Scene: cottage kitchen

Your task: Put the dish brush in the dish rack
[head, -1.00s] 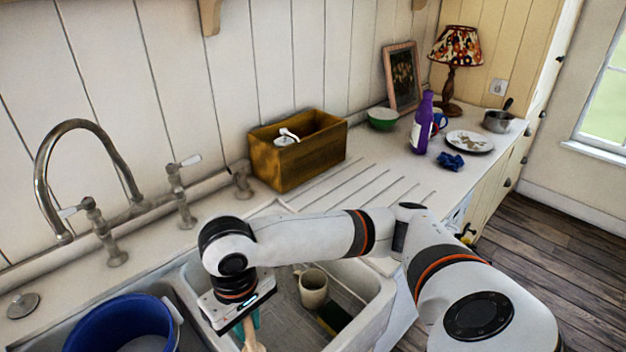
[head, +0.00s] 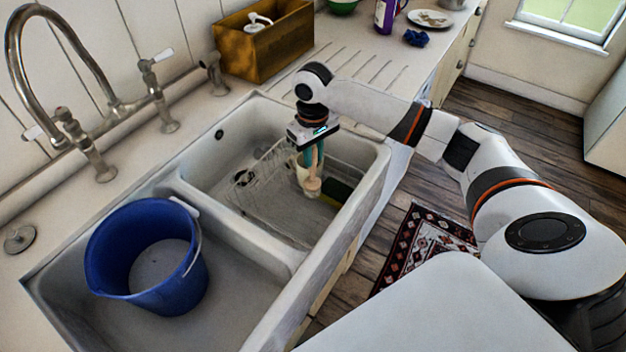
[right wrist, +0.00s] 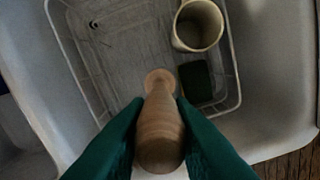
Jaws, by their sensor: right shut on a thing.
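The dish brush (head: 311,184) has a pale wooden body, and my right gripper (head: 312,165) with green fingers is shut on it. In the right wrist view the brush (right wrist: 160,135) sits between the two green fingertips (right wrist: 160,120), its far end pointing down at the rack. The wire dish rack (head: 262,206) lies in the right sink basin. It also shows in the right wrist view (right wrist: 104,115), below the brush. The brush is held above the rack; whether it touches anything below is hard to tell. My left gripper is not in view.
A cream mug (right wrist: 198,25) and a dark green sponge-like block (right wrist: 195,82) are in the rack, close to the brush. A blue bucket (head: 112,262) stands in the left basin (head: 228,290). A wooden box (head: 290,50) stands on the counter behind. The rack's left part is clear.

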